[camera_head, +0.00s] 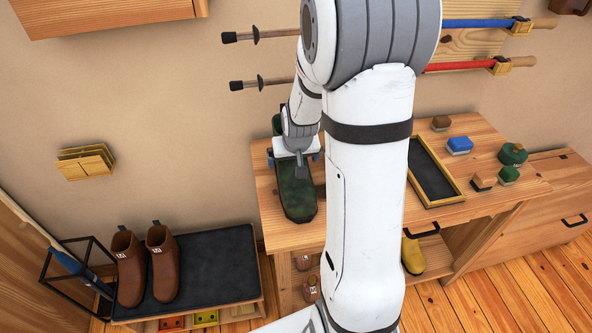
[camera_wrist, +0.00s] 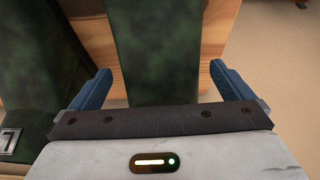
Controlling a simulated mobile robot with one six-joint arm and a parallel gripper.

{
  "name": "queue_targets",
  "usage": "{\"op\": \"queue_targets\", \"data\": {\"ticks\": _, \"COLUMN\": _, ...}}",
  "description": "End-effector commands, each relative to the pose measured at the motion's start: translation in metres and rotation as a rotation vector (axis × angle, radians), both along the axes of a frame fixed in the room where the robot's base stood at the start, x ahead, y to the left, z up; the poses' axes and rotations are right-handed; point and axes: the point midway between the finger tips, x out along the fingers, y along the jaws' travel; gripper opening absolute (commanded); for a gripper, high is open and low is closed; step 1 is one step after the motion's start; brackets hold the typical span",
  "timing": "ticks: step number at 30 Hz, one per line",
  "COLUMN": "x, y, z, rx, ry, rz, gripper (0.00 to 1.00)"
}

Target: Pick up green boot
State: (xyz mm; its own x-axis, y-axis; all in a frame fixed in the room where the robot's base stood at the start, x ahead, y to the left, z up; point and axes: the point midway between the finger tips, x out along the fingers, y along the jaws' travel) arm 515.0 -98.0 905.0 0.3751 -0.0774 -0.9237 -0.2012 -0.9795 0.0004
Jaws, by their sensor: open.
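A dark green boot (camera_head: 297,192) is on the wooden table, its foot pointing toward the front edge. My gripper (camera_head: 295,160) is over it and hides part of it; a bit of dark green also shows behind my wrist. In the wrist view, my open gripper (camera_wrist: 161,85) has a blue finger on each side of a mottled green boot part (camera_wrist: 155,45), with a visible gap at the right finger. I cannot tell whether the fingers touch the boot.
Brown boots (camera_head: 162,263) stand on a bench at lower left. A yellow boot (camera_head: 412,254) is below the table. Wall-mounted poles (camera_head: 262,83) run behind my arm.

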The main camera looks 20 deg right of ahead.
Motion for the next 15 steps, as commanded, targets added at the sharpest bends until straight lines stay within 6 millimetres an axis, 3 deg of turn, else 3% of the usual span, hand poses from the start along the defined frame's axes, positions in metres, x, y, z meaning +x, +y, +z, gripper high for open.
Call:
{"op": "queue_targets", "data": {"ticks": 2, "x": 0.0, "y": 0.0002, "z": 0.0001, "rx": 0.0, "ry": 0.0, "rz": 0.0, "gripper": 0.98}}
{"op": "queue_targets", "data": {"ticks": 15, "x": -0.0001, "y": 0.0006, "z": 0.0002, "rx": 0.0, "ry": 0.0, "rz": 0.001, "gripper": 0.62}}
